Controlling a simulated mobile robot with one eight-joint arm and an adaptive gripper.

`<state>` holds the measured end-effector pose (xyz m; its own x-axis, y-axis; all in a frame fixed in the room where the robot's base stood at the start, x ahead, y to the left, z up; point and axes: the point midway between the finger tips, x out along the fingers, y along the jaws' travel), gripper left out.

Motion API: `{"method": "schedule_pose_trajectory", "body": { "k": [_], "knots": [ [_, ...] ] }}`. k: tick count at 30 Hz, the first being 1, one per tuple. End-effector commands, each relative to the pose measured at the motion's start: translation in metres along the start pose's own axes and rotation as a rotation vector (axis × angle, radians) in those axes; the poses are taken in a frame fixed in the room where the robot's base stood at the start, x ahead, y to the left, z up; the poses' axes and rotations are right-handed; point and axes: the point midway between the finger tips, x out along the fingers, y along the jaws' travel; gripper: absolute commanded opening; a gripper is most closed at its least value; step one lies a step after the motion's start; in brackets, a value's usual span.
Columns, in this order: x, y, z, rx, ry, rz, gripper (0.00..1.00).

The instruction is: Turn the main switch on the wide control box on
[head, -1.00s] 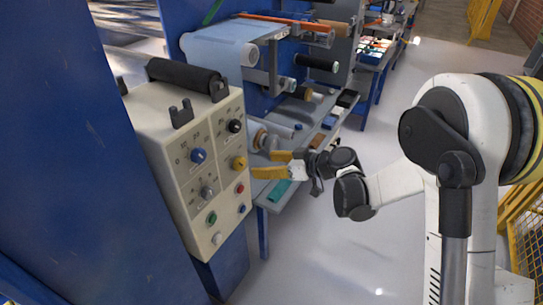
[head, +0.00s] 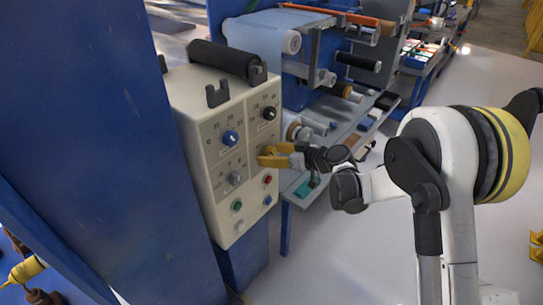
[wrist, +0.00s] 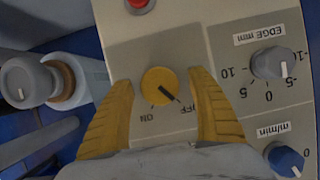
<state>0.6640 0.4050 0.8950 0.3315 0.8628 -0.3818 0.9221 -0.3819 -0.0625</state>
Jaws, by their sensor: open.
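The wide control box (head: 208,110) is cream coloured, with several knobs and buttons on its front. The main switch (wrist: 158,84) is a round yellow knob with a black pointer line, printed ON and OFF below it in the wrist view. The line points to the lower right, towards OFF. My gripper (head: 264,155) is at the box front in the head view and hides most of this knob there. In the wrist view its two yellow fingers stand open on either side of the knob, with a gap visible on each side.
A red button (wrist: 138,4), a grey EDGE knob (wrist: 272,62) and a blue m/min knob (wrist: 286,160) surround the switch. A black roller (head: 224,58) rests in brackets on the box top. A blue post (head: 90,120) stands close at left; open floor (head: 350,250) lies at right.

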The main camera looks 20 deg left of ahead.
Motion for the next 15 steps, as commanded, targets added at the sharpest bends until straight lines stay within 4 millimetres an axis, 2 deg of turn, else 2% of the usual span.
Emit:
{"method": "schedule_pose_trajectory", "body": {
  "k": [5, 10, 15],
  "knots": [
    [-0.0003, 0.0001, -0.0003, 0.000, 0.000, 0.000, 0.66],
    [-0.0004, 0.0000, -0.0002, 0.000, 0.000, 0.000, 0.14],
    [-0.0004, 0.0000, -0.0002, 0.000, 0.000, 0.000, 0.14]
  ]
}}
